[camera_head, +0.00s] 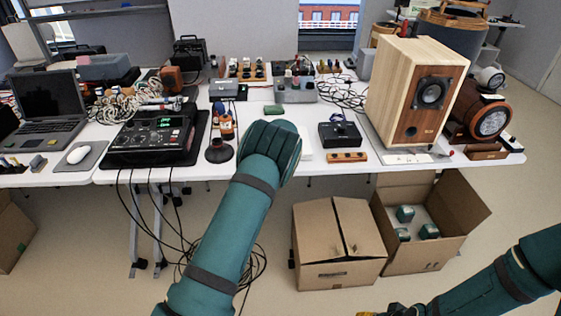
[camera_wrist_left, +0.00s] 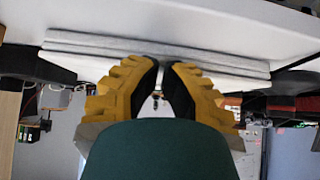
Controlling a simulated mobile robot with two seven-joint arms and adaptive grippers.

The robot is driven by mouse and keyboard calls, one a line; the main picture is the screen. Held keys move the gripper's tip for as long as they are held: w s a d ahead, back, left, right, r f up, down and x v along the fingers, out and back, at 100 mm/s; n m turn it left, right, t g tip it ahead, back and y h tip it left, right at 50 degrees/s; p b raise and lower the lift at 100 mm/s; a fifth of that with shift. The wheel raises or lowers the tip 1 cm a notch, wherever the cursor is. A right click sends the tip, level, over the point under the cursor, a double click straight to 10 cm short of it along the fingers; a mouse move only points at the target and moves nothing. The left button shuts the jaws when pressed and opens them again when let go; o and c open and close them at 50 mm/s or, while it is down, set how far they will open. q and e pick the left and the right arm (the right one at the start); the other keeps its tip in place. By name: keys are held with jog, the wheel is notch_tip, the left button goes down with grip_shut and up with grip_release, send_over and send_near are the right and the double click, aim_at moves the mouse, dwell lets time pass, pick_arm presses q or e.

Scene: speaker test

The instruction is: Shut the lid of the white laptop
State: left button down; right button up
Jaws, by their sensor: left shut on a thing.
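A pale slab, which looks like the white laptop (camera_wrist_left: 75,44), spans the left wrist view. It shows edge-on as two thin layers lying close together. In the head view only a white sliver of it (camera_head: 305,148) seems to show beside my left wrist; the rest is hidden. My left gripper (camera_wrist_left: 165,64) has its yellow fingers drawn close together at the slab's edge, and they look closed on it. The exact contact is hard to see. My right gripper (camera_head: 396,311) shows only partly at the bottom edge of the head view, away from the table.
A black mixer (camera_head: 150,140) and an open dark laptop (camera_head: 50,105) stand left on the white table (camera_head: 225,165). A black box (camera_head: 340,134) and a wooden speaker (camera_head: 415,90) stand right. Cardboard boxes (camera_head: 338,245) and loose cables (camera_head: 185,235) are on the floor.

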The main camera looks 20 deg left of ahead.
pick_arm(q)
notch_tip(320, 180, up, 4)
jog(key=shift+s+r+p, duration=0.1)
jog(key=shift+r+p, duration=0.1)
jog(key=shift+p, duration=0.55)
jog(key=s+d+f, duration=0.3)
jog(key=s+d, duration=0.1)
jog(key=s, duration=0.4)
jog(key=shift+s+f, duration=0.2)
jog(key=shift+f, duration=0.2)
pick_arm(e)
jog(key=shift+v, duration=1.15)
pick_arm(q)
jog(key=s+d+f+g+h, duration=0.25)
jog(key=s+f, duration=0.25)
jog(key=s, duration=0.3)
jog(key=s+d+f+g+h, duration=0.1)
jog(key=s+d+f, duration=0.2)
jog(key=s+f, duration=0.4)
jog(key=s+d+r+m+g+h, duration=0.1)
jog(key=s+d+r+h, duration=0.1)
jog(key=s+d, duration=0.4)
jog(key=s+d+r+m+g+h, duration=0.1)
jog(key=s+d, duration=0.5)
jog(key=s, duration=0.7)
jog(key=shift+s+d+r+m+h, duration=0.25)
jog(key=shift+d+r+m+h, duration=0.25)
jog(key=shift+m, duration=0.3)
pick_arm(e)
jog(key=shift+d, duration=0.1)
